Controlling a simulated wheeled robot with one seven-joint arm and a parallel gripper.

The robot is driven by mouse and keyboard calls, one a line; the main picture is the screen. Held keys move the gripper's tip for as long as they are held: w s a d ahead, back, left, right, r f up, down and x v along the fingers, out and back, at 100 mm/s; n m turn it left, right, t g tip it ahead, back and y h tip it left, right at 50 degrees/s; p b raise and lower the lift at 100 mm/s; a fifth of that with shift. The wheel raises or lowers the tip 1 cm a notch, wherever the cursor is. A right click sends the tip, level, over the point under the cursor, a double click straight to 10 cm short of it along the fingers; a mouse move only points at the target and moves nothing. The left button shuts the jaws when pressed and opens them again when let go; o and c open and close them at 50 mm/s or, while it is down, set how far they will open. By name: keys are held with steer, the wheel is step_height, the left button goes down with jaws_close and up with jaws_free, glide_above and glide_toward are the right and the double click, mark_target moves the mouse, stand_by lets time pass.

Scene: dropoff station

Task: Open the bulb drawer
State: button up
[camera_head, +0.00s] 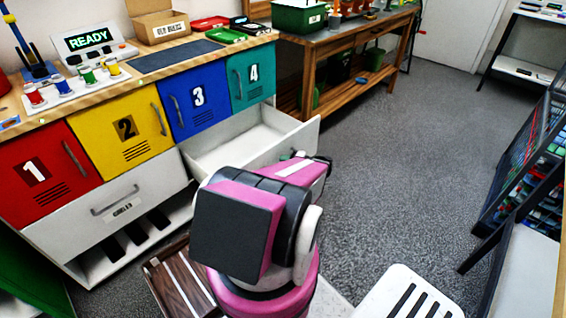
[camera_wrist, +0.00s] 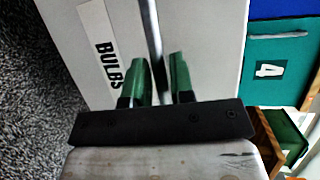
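The bulb drawer (camera_head: 240,150) is a white drawer below doors 3 and 4. It stands pulled well out, and its inside looks empty in the head view. Its front with the BULBS label (camera_wrist: 107,62) fills much of the wrist view. The metal drawer handle (camera_wrist: 151,38) runs between the green fingertips of my gripper (camera_wrist: 161,78). The fingers are close around the bar, and my gripper looks shut on it. In the head view my pink and black arm hides most of the drawer front and the gripper.
A closed white drawer labelled CABLES (camera_head: 115,205) is left of the bulb drawer. Red, yellow, blue and teal numbered doors sit above. A wooden workbench (camera_head: 350,50) stands behind, and a dark rack (camera_head: 520,150) stands at right. Grey floor (camera_head: 400,170) lies open between them.

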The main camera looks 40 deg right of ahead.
steer(key=v, duration=1)
steer(key=shift+f, duration=0.1)
stand_by(0.4)
